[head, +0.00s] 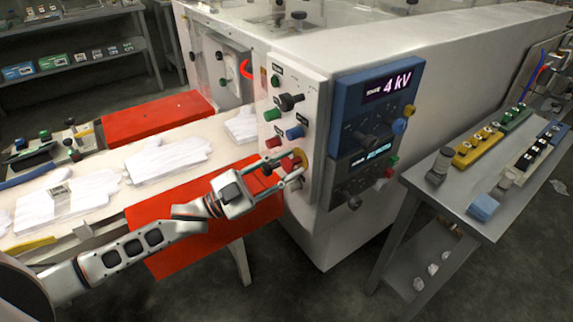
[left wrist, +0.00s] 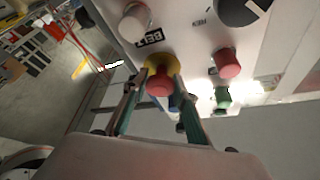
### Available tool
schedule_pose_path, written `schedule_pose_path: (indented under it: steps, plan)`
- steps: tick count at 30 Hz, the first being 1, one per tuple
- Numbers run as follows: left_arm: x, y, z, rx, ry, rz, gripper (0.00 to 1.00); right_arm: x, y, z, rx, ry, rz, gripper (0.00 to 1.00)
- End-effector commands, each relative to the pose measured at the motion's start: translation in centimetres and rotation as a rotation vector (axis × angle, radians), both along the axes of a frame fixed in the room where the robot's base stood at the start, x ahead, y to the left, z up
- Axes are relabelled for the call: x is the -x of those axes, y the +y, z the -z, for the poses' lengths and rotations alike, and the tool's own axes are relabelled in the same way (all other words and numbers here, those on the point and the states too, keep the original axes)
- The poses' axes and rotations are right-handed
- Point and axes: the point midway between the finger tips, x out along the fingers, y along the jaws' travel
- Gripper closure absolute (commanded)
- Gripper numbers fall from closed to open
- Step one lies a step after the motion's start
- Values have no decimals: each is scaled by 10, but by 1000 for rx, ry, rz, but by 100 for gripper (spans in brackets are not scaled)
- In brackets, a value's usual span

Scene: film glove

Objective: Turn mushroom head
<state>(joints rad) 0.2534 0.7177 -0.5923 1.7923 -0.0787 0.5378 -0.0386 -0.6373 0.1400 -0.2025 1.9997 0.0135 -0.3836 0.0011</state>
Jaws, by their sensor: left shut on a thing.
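The red mushroom head (head: 289,163) sits on a yellow ring low on the white control panel (head: 312,110). In the left wrist view, the mushroom head (left wrist: 160,86) is between the two fingers, in front of its yellow ring (left wrist: 163,63). My left gripper (head: 288,171) reaches in from the left and is shut on the mushroom head, one finger on each side. The fingers partly hide it in the head view. My right gripper is not in view.
Black, green, red and blue knobs (head: 296,132) sit close above the mushroom head. A blue display unit (head: 376,88) reading 4 kV is to the right. A conveyor (head: 110,165) with white gloves runs at left. A metal side table (head: 490,190) stands at right.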

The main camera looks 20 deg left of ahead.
Motion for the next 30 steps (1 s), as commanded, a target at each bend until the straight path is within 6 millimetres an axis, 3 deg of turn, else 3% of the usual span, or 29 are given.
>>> schedule_pose_path:
  steps: [13,14,15,16,30]
  plan:
    - [0,0,-1,-9,-9,0,94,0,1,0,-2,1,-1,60]
    - [0,0,-1,-9,-9,0,68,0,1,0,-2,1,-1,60]
    - [0,0,-1,-9,-9,0,57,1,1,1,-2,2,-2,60]
    - [0,0,-1,-9,-9,0,54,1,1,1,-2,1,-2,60]
    - [7,8,5,-9,-4,0,54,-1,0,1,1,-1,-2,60]
